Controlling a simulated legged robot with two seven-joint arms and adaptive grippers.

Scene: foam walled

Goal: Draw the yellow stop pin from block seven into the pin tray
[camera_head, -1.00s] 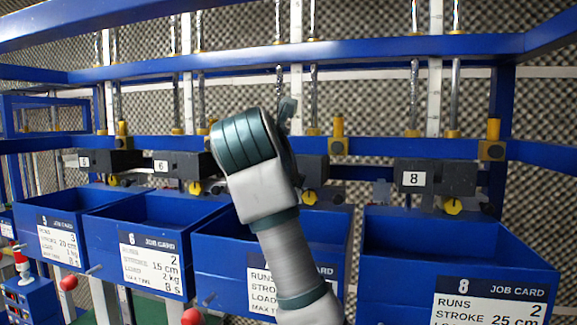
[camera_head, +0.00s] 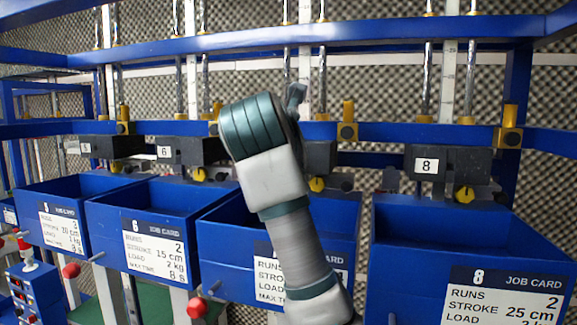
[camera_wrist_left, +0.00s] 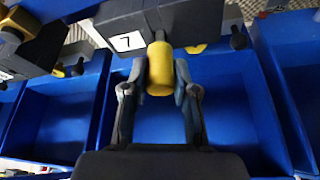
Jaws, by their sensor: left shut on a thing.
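In the left wrist view, my left gripper (camera_wrist_left: 160,88) is shut on a yellow stop pin (camera_wrist_left: 159,62), one finger on each side of it. The pin is a short, rounded cylinder in front of dark block seven (camera_wrist_left: 185,18), just right of its white "7" label (camera_wrist_left: 127,41). I cannot tell how far the pin sits in the block. In the head view, my left arm hides the pin and much of block seven (camera_head: 319,158); only a grey finger part of the gripper (camera_head: 296,97) shows. My right gripper is not in view. I cannot identify the pin tray.
Blue open bins with job cards stand below the blocks, including the one under block seven (camera_head: 338,212) and the one under block eight (camera_head: 405,247). Blue rails, vertical rods and yellow clamps (camera_head: 348,122) surround the blocks. Block eight (camera_head: 452,165) is at right.

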